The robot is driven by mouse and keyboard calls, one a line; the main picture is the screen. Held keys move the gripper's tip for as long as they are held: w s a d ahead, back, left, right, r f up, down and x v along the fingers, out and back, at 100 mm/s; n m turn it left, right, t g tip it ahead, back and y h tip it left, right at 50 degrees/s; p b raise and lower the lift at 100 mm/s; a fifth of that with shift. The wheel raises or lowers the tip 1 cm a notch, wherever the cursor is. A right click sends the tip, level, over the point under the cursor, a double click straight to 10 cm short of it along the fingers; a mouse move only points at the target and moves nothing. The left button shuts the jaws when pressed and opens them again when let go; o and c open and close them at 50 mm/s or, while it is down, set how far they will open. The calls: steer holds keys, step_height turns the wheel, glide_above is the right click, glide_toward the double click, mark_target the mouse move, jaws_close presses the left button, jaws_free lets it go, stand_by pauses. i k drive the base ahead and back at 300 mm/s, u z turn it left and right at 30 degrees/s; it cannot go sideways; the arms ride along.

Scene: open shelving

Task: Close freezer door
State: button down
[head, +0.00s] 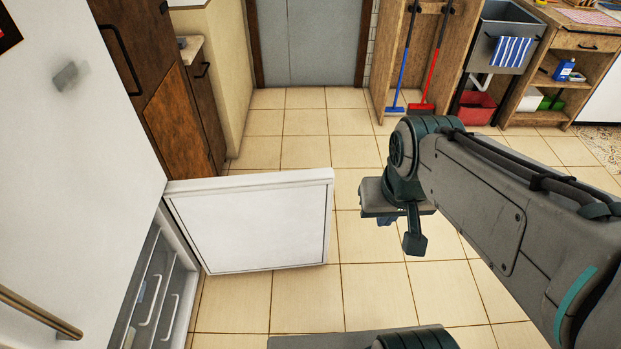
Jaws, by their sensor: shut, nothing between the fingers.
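The freezer door (250,225) is a white panel at the lower left, standing wide open and reaching out to the right from the white fridge-freezer. The open freezer compartment (150,300) shows drawers with white handles at the lower left. My gripper (387,221) hangs from the wrist to the right of the door's free edge, apart from it in the picture. It is shut and empty, pointing down, and its fingertips are small and partly hidden by the wrist.
The upper fridge door (80,130) is closed, with a metal handle at the lower left. Brown cabinets (150,80) stand behind the freezer door. A wooden rack with a blue and a red broom (425,60) stands at the back. Tiled floor (300,130) is clear behind the door.

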mark_target(276, 220)
steer(key=z, duration=0.7)
steer(key=i, duration=4)
steer(key=u, duration=4.6)
